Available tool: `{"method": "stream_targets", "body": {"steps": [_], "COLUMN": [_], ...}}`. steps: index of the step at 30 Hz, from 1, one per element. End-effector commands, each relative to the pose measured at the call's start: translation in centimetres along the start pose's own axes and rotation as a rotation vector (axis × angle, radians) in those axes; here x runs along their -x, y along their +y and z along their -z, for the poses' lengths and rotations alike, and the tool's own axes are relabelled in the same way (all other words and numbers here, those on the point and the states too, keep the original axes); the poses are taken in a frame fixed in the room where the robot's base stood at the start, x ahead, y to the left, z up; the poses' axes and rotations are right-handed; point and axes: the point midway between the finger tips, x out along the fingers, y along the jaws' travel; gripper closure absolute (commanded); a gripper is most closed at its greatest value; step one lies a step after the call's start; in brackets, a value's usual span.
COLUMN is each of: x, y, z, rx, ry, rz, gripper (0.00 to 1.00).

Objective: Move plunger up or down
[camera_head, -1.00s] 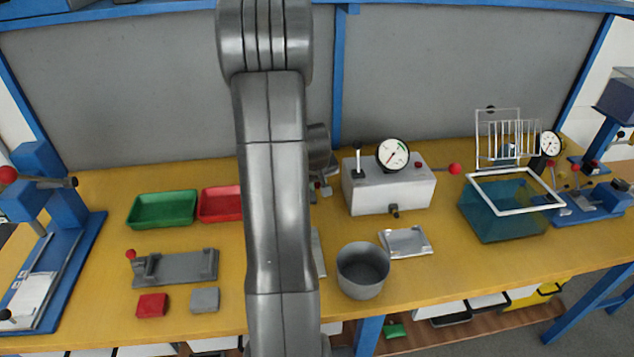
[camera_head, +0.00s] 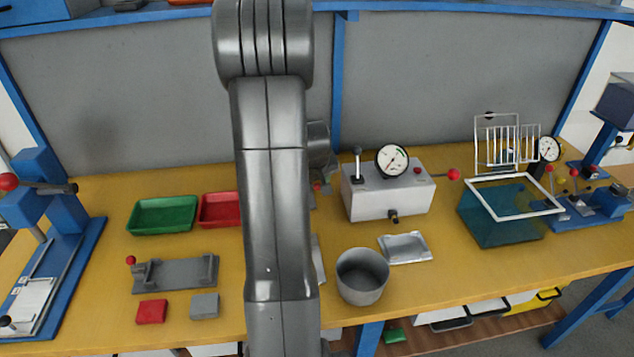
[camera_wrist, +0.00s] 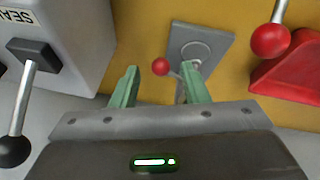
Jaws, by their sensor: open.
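In the wrist view my gripper (camera_wrist: 160,66) is open, with its two green fingers apart. A small red ball (camera_wrist: 160,67) on a short metal lever shows between the fingertips; no contact is visible. The lever belongs to a small grey stand (camera_wrist: 213,45) on the yellow table. In the head view my arm hides most of this stand, and only a bit of red (camera_head: 317,186) shows beside the arm. The white box (camera_head: 388,195) has a black-knobbed lever (camera_head: 357,152); in the wrist view this lever (camera_wrist: 22,95) is left of the fingers. I cannot tell which part is the plunger.
Close by in the wrist view are a red tray (camera_wrist: 290,70) and a larger red ball (camera_wrist: 270,40) on a rod. In the head view a green tray (camera_head: 163,215), grey pot (camera_head: 362,276) and blue press (camera_head: 65,195) stand around. A grey panel (camera_head: 450,70) closes the back.

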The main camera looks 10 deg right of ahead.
Motion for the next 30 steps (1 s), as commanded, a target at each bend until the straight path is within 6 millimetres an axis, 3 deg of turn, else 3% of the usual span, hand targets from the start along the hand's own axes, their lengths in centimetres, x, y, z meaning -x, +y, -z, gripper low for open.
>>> {"method": "stream_targets", "body": {"steps": [5,21,30], "x": [2.0,11.4,13.5], "y": [0.0,0.1,0.0], "z": [0.1,0.1,0.0], "rx": [0.000,-0.001,-0.001], "ry": [0.004,0.005,0.002], "rz": [-0.001,-0.002,-0.001], "gripper": [0.59,0.59,0.59]}}
